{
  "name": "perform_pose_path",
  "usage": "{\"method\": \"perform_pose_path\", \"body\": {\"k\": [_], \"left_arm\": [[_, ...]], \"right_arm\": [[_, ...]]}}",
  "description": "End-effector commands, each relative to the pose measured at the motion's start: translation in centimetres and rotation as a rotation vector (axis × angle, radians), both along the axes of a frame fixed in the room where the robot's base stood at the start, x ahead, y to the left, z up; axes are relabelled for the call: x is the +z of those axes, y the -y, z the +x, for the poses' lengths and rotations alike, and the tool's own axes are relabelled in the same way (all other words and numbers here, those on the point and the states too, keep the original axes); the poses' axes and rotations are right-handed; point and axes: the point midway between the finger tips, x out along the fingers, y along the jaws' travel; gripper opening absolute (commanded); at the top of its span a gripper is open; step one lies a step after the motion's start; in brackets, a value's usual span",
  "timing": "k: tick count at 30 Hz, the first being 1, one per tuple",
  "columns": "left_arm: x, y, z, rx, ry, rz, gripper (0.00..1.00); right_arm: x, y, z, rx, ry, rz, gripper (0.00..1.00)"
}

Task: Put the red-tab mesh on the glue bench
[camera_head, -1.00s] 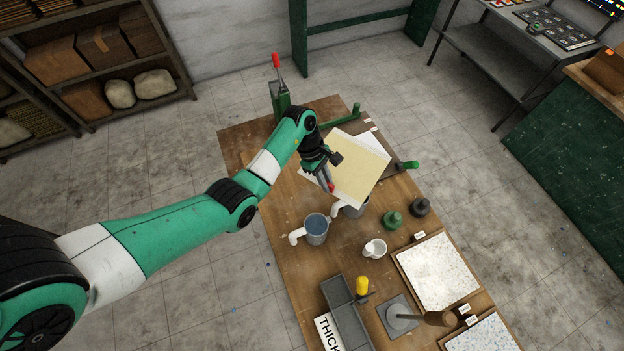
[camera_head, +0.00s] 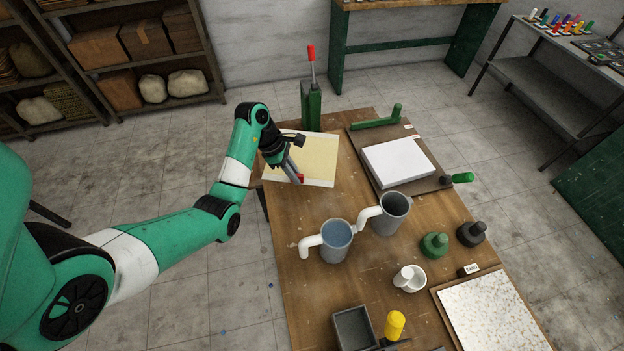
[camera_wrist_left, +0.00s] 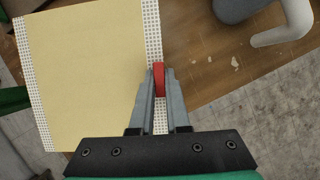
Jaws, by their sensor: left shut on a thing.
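The red-tab mesh is a pale yellow sheet (camera_head: 312,158) with white gridded edges; it also shows in the left wrist view (camera_wrist_left: 85,70). Its red tab (camera_wrist_left: 159,80) sits between the fingers of my left gripper (camera_head: 297,177), which is shut on it at the sheet's edge. The sheet is over the far left end of the wooden table (camera_head: 300,225), and its left part passes beyond the table edge. I cannot tell whether it touches the tabletop. My right gripper is not in view. No bench carries a readable glue label.
A white stack (camera_head: 398,160) lies on a brown board with green handles. A green post with a red-tipped lever (camera_head: 311,100) stands behind the sheet. Two grey jugs (camera_head: 337,241) (camera_head: 391,212) stand nearer. A green-legged bench (camera_head: 400,50) is at the back.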

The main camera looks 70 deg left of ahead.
Motion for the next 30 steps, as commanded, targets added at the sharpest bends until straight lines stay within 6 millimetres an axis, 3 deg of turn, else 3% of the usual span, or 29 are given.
{"method": "perform_pose_path", "body": {"k": [2,10,17,23,30], "left_arm": [[-0.5,0.0,0.0,-0.001,-0.001,-0.002,0.00],[-5.7,0.1,0.0,-0.002,-0.003,-0.002,0.00],[-6.8,0.1,0.0,-0.002,-0.002,-0.002,0.00],[-9.9,0.1,0.0,-0.002,-0.003,-0.002,0.00],[-9.9,0.1,0.0,-0.002,-0.001,0.000,0.00]], "right_arm": [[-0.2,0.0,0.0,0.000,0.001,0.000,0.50],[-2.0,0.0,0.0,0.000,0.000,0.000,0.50],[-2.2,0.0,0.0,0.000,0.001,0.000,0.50],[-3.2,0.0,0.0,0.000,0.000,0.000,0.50],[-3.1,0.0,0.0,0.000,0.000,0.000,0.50]]}}
